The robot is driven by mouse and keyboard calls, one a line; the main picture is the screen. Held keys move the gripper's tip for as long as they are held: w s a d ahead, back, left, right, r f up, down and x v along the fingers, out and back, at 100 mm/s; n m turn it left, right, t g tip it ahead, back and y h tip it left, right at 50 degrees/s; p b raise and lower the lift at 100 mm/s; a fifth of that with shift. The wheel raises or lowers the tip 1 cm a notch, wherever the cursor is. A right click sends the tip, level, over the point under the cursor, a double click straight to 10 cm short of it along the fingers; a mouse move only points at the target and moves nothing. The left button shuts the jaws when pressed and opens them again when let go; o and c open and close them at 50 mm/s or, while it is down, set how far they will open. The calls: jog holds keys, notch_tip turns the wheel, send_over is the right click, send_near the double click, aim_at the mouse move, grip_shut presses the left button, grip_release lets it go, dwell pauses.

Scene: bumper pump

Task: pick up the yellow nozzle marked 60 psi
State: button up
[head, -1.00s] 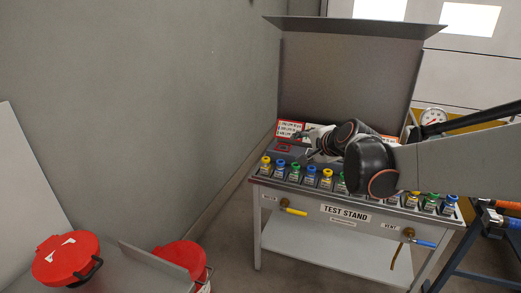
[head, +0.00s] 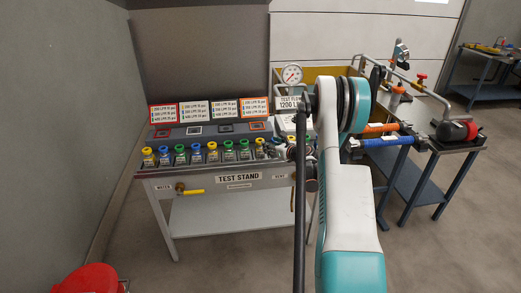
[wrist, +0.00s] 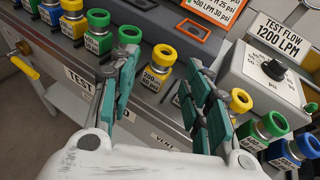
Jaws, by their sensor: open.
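Several nozzles with yellow, blue and green tops stand in a row on the test stand (head: 215,183). In the wrist view, my gripper (wrist: 165,65) is open above the row. A yellow nozzle (wrist: 158,70) stands upright between its spread fingers, with a gap on both sides. A further yellow nozzle (wrist: 73,18) is at the upper left. In the head view, my arm hides most of the gripper.
Green nozzles (wrist: 97,33) stand close left of the fingers. The TEST FLOW box (wrist: 262,75) with a knob is close to the right. Orange and dark square frames (wrist: 193,30) lie behind the row. A yellow-handled valve (head: 190,192) sticks out at the stand's front.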

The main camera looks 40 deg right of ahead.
jog(key=d+f, duration=0.1)
jog(key=b, duration=0.2)
send_near(260, 140)
jog(key=shift+m, duration=0.4)
jog(key=x, duration=0.5)
jog(key=shift+s+d+f, duration=0.1)
jog(key=shift+d+f, duration=0.05)
jog(key=shift+f, duration=0.2)
jog(key=b+x, duration=0.1)
jog(key=x, duration=0.3)
jog(key=shift+w, duration=0.6)
jog(key=c, duration=1)
